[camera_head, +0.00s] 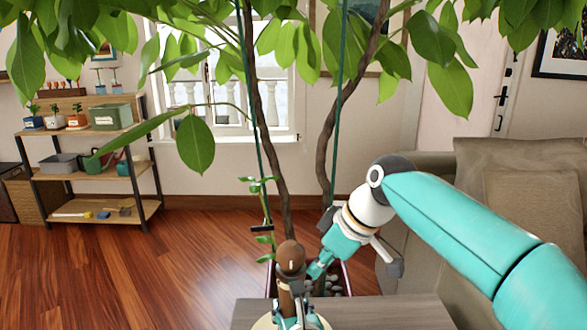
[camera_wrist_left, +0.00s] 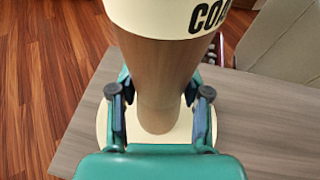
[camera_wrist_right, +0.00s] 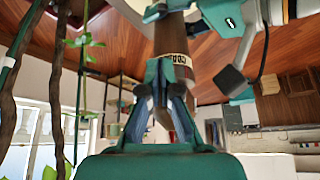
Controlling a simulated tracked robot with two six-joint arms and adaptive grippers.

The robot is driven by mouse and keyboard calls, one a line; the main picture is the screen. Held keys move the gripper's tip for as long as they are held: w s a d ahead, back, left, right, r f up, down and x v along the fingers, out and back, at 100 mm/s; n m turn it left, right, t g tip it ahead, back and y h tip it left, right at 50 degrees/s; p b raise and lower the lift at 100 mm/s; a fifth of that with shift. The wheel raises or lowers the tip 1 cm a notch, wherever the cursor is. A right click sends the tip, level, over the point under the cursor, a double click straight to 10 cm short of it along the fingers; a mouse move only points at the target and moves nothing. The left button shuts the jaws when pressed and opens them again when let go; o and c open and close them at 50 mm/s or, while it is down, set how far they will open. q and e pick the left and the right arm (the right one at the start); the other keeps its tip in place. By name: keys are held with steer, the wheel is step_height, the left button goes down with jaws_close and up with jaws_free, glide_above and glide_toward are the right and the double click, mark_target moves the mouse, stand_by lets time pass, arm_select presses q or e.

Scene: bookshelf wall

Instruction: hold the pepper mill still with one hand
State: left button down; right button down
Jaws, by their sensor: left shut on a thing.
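The pepper mill, with a brown knob (camera_head: 290,257) on top, stands upright on a round cream base at the table's edge. In the left wrist view its brown waist (camera_wrist_left: 158,75) shows below a cream lettered band. My left gripper (camera_wrist_left: 160,103) is shut on this waist, with a finger on each side; the head view shows it low on the mill (camera_head: 298,318). My right gripper (camera_head: 314,271) is beside the mill's upper part. In the right wrist view its fingers (camera_wrist_right: 165,68) meet closely in front of the mill (camera_wrist_right: 205,105); contact with it cannot be told.
The grey-brown table (camera_head: 390,314) is bare to the right of the mill. A potted tree (camera_head: 262,120) with hanging leaves stands just behind. A sofa (camera_head: 510,180) is at the right, a shelf (camera_head: 98,170) at the far left. Floor is open on the left.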

arm_select(q)
steer(key=shift+s+f, duration=0.15)
steer(key=shift+f, duration=0.25)
arm_select(e)
steer(key=shift+w, duration=0.1)
step_height(320, 180, up, 6)
steer(key=shift+d, duration=0.35)
stand_by(0.6)
step_height(320, 180, down, 6)
steer(key=s+a, duration=0.1)
steer(key=s, duration=0.1)
steer(key=shift+s+a, duration=0.25)
steer(key=shift+s, duration=0.1)
stand_by(0.6)
steer(key=shift+w+a, duration=0.2)
stand_by(0.7)
